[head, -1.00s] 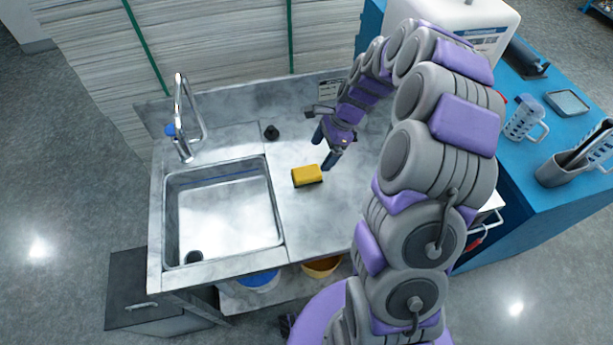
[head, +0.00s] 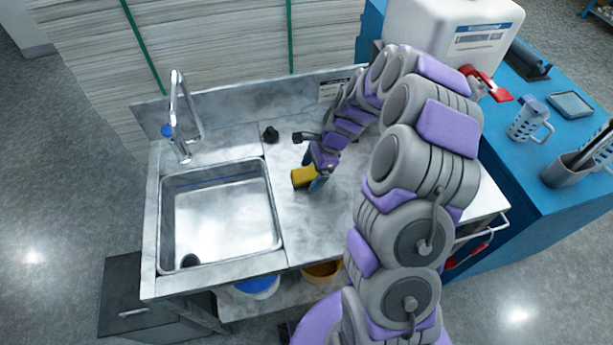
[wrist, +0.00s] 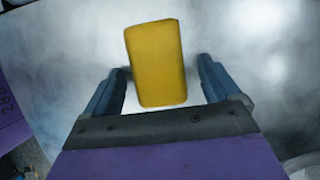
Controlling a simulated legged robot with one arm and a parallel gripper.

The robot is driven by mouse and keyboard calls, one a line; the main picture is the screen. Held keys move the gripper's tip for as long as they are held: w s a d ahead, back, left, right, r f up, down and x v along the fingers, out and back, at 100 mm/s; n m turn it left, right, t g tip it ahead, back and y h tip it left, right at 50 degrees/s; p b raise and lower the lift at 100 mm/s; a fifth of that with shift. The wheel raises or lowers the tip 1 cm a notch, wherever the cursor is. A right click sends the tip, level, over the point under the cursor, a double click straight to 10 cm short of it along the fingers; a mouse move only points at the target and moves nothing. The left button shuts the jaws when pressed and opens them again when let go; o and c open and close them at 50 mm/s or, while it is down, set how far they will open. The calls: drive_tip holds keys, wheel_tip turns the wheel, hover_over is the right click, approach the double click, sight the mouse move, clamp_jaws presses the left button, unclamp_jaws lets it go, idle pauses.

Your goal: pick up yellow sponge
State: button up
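The yellow sponge (head: 303,177) lies on the metal counter just right of the sink basin. My gripper (head: 314,174) is low over the counter at the sponge's right end and hides part of it in the head view. In the wrist view the sponge (wrist: 156,62) shows its yellow face, slightly tilted, between the two blue fingers of my gripper (wrist: 162,80). The fingers are apart, with a gap on each side of the sponge.
The sink basin (head: 222,215) is left of the sponge, with a tall faucet (head: 184,115) behind it. A small black knob (head: 270,134) stands behind the sponge. A blue table (head: 540,190) with a white container (head: 455,35) and a mug (head: 528,120) is at right.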

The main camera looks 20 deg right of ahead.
sight(307, 172)
drive_tip(key=c, duration=1.2)
drive_tip(key=shift+r, duration=0.15)
wheel_tip(307, 172, up, 3)
drive_tip(key=shift+r+p, duration=0.15)
drive_tip(key=shift+p, duration=0.65)
drive_tip(key=s+p, duration=0.1)
drive_tip(key=s, duration=0.4)
drive_tip(key=s+r+p, duration=0.1)
drive_tip(key=s, duration=0.4)
drive_tip(key=s+p, duration=0.1)
drive_tip(key=s, duration=0.5)
drive_tip(key=shift+a+r, duration=0.2)
drive_tip(key=shift+a, duration=0.1)
